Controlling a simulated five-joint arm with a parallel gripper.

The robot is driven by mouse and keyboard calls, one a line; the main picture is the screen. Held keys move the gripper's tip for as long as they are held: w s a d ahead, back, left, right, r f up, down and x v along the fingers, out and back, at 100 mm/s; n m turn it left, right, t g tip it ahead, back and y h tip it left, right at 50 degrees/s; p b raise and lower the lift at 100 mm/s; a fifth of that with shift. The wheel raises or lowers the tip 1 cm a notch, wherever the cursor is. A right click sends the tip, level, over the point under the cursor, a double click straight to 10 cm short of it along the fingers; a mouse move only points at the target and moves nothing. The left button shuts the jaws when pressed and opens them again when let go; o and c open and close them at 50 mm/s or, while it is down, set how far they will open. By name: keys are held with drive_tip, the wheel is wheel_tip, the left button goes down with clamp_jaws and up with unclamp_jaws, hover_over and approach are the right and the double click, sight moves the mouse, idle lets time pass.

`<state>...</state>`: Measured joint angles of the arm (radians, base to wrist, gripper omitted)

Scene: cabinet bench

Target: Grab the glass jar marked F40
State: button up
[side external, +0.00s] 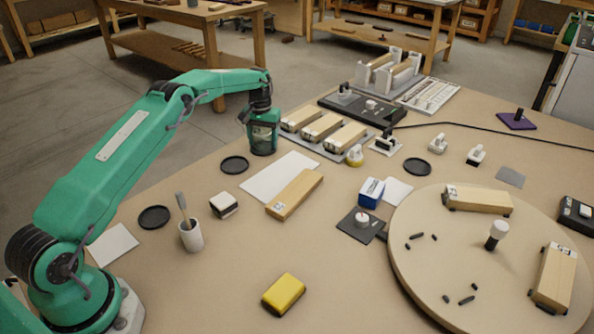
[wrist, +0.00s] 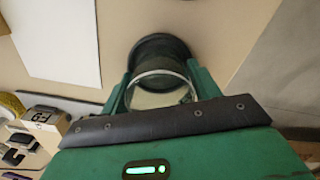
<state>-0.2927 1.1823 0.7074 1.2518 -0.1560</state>
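A clear glass jar (wrist: 158,92) sits between the two green fingers of my gripper (wrist: 162,85) in the wrist view. The fingers lie against both of its sides, with no clear gap showing. In the side view my gripper (side external: 263,122) points down around the jar (side external: 264,143), at the far left edge of the bench. The jar looks upright, with its base at or close to the bench top. A dark round shape shows at its far end in the wrist view. No F40 marking is readable; the fingers hide part of the jar.
Black discs (side external: 234,164) lie on the bench near the jar. A rack with wooden blocks (side external: 322,127) stands close to its right. A white sheet (side external: 280,177) and a wooden block (side external: 295,194) lie in front. A round wooden board (side external: 430,250) fills the right side.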

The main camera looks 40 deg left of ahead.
drive_tip(key=c, duration=0.6)
drive_tip(key=shift+r, duration=0.15)
drive_tip(key=shift+r, duration=1.2)
drive_tip(key=shift+d+r, duration=0.2)
drive_tip(key=shift+r, duration=0.6)
drive_tip(key=s+d+r, duration=0.3)
drive_tip(key=d+r, duration=0.3)
drive_tip(key=d, duration=0.5)
drive_tip(key=shift+r, duration=0.35)
